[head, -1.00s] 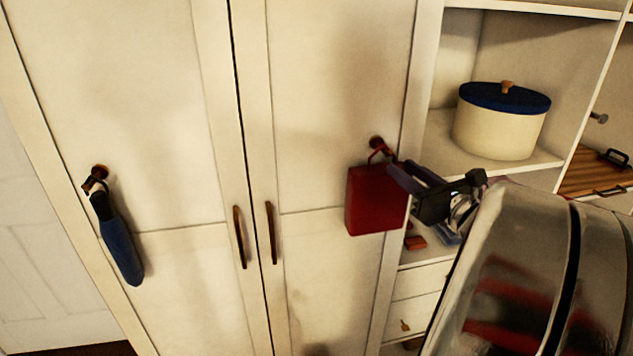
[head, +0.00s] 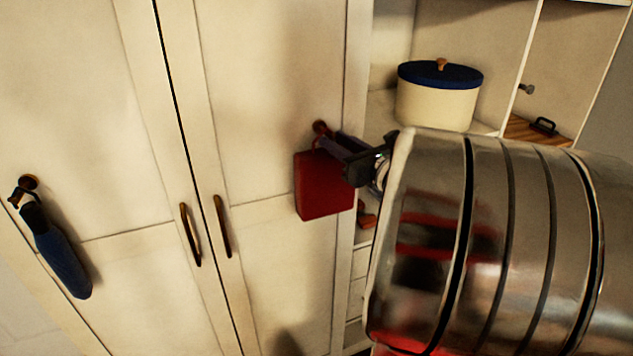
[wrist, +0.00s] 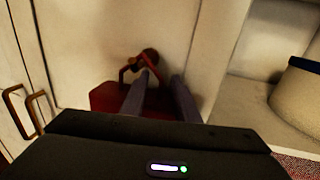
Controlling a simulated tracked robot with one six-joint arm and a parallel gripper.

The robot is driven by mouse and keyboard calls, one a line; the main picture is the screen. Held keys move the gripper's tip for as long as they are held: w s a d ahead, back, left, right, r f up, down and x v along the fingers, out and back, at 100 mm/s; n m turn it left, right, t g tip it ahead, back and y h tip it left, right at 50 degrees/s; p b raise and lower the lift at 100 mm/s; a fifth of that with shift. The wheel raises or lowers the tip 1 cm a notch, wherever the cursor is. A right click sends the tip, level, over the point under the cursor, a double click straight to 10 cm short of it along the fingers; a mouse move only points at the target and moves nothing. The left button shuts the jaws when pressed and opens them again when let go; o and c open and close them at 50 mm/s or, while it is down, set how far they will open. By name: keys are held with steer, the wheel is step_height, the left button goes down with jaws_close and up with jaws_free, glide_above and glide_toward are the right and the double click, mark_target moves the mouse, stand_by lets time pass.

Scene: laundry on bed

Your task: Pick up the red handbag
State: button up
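The red handbag (head: 323,186) hangs by its handle from a round knob (head: 320,127) on the right cabinet door. In the wrist view the handbag (wrist: 107,97) is partly hidden behind my gripper, and its thin red handle (wrist: 124,73) loops up to the knob (wrist: 150,55). My gripper (head: 333,141) is at the upper right of the bag, by the handle. In the wrist view my gripper (wrist: 160,76) is open, its two fingers apart and pointing at the door just below the knob. The handle's right side is near the left fingertip; I cannot tell whether they touch.
Two dark door handles (head: 222,226) are left of the bag. Open shelves at the right hold a cream pot with a blue lid (head: 437,100). A small red object (head: 367,216) lies below.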

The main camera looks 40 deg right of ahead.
steer(key=shift+c, duration=0.4)
jaws_close()
steer(key=shift+r, duration=0.1)
stand_by(1.2)
